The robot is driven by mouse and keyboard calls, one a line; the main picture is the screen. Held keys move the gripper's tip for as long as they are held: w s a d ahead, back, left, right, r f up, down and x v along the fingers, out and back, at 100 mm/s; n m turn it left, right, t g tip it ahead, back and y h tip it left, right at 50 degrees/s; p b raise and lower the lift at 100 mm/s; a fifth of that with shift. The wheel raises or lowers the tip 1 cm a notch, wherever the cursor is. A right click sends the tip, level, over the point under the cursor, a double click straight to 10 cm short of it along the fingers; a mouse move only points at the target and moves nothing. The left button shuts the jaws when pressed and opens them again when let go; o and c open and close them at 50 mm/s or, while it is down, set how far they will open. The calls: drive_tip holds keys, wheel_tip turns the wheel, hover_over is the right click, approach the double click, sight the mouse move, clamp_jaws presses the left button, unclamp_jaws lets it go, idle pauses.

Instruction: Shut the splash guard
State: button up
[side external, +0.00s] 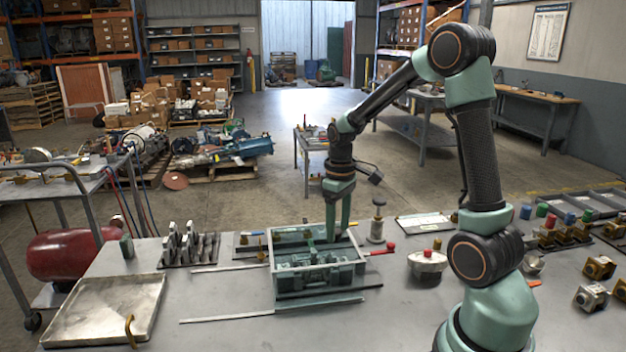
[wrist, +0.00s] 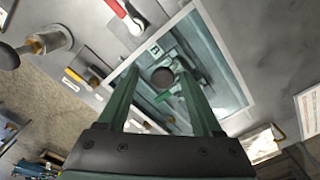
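The splash guard looks like the clear, pale-framed panel (side external: 290,238) on the greenish box (side external: 318,283) at the middle of the bench. I cannot tell exactly how far it covers the box. My gripper (side external: 338,232) points down at the box's back right part. In the wrist view my gripper (wrist: 162,73) is open, with its two green fingers apart. A dark round knob (wrist: 163,77) shows between the fingertips, with a gap on each side. Whether a finger touches it is not clear. In the side view the fingers hide the knob.
Pale rails (side external: 230,317) extend left of the box. A metal tray (side external: 105,308) lies at the front left. A red-ended handle (side external: 390,247), a capped post (side external: 377,222) and a pale bowl-like part (side external: 427,262) stand to the right. The bench front between tray and arm is mostly clear.

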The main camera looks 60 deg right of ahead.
wheel_tip(320, 180, up, 12)
idle(0.6)
drive_tip(key=shift+a, duration=0.15)
drive_tip(key=s+a+t, duration=0.2)
drive_tip(key=s+a, duration=0.1)
drive_tip(key=a, duration=0.5)
drive_tip(key=s+a+t, duration=0.2)
drive_tip(key=a+t, duration=0.1)
drive_tip(key=a, duration=0.5)
drive_tip(key=shift+s+a+t, duration=0.2)
drive_tip(key=shift+s+t, duration=0.1)
drive_tip(key=shift+s, duration=0.1)
